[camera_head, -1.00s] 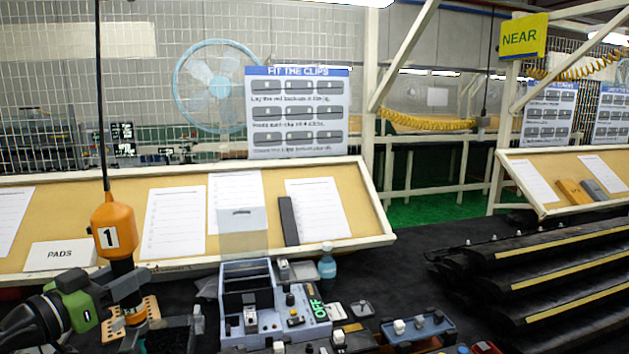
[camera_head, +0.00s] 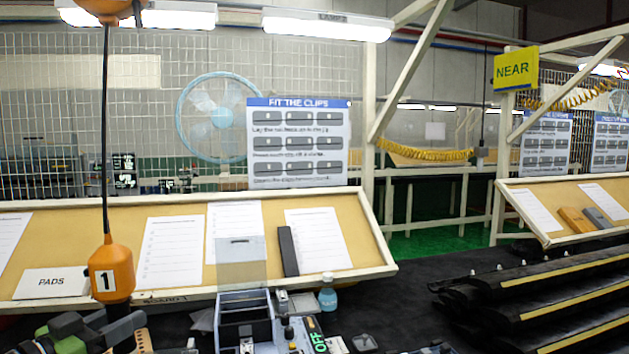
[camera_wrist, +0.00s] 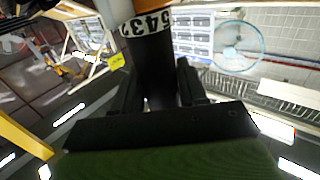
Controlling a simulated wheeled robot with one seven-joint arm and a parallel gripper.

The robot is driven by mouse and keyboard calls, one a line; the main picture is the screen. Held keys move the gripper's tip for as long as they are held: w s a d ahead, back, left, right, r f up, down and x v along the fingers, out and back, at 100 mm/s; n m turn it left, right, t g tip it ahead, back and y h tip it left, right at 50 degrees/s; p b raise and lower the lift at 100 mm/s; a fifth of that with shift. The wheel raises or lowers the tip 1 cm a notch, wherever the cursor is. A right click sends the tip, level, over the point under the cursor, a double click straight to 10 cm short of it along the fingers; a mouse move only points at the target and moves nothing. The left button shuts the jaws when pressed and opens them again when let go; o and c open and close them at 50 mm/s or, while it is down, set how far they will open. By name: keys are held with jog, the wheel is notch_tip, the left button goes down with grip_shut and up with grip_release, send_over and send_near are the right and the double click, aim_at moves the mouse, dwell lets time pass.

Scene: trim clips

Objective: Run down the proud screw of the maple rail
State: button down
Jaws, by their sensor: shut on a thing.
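An orange power driver marked "1" (camera_head: 110,270) hangs upright from a dark cable at the left of the head view. My gripper (camera_wrist: 160,85) is shut on the driver's dark shaft, which stands between its two black fingers in the wrist view. The driver's orange body (camera_wrist: 155,10) with a numbered white label shows above them. In the head view my green and black gripper is cut off by the bottom edge. The driver's tip is out of view. I cannot make out the maple rail or its screw in either view.
A bin unit with a green "OFF" display (camera_head: 319,342) and a blue bottle (camera_head: 328,294) stand right of the driver. A sloped board (camera_head: 375,262) with sheets and a "PADS" card (camera_head: 52,283) rises behind. Black stepped racks (camera_head: 550,290) fill the right.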

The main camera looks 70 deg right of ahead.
jog(key=shift+f+b, duration=0.45)
jog(key=shift+f, duration=0.15)
dwell(1.3)
